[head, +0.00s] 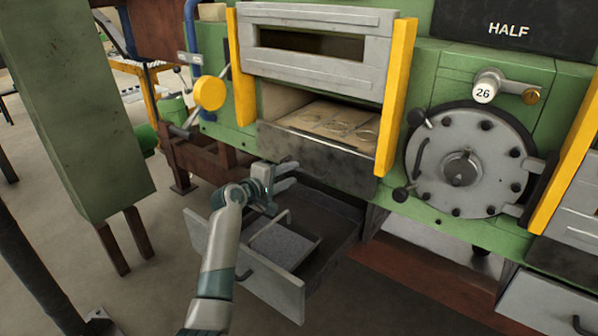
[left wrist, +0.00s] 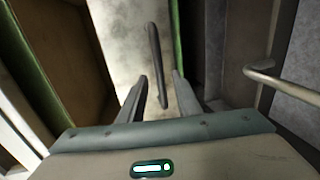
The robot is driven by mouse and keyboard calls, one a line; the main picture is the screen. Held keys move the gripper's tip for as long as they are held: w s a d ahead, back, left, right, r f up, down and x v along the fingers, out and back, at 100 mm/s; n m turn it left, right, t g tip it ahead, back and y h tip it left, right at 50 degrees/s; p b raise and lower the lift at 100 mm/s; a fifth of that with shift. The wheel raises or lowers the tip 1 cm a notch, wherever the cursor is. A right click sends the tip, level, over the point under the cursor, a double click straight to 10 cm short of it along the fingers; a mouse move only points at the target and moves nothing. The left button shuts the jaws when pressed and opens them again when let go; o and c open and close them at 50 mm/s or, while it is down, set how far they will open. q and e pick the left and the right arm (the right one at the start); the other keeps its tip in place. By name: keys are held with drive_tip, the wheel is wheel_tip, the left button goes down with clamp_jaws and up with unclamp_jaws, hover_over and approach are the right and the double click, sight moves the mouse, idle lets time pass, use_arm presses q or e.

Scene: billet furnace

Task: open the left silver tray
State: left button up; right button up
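The left silver tray (head: 272,290) is a grey metal drawer low under the furnace, at the lower middle of the head view. It stands pulled out, showing its dark inside, a speckled grey pad and a bent bar. My left gripper (head: 290,175) is above the tray, near the furnace face, with its fingers pointing right. The left wrist view shows its two fingers (left wrist: 160,76) apart. A dark bar handle (left wrist: 153,50) on a pale panel appears between them; I cannot tell whether they touch it. My arm hides part of the tray front. My right gripper is not in view.
An open furnace mouth (head: 330,118) between yellow posts is above the tray. A round bolted hatch (head: 463,165) is to its right, and another silver tray (head: 545,305) is at the lower right. A green block (head: 80,110) stands at left. Floor left of the tray is clear.

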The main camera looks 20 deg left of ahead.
sight(297, 171)
use_arm(q)
drive_tip(key=shift+x, duration=2.45)
drive_tip(key=shift+c, duration=0.4)
clamp_jaws()
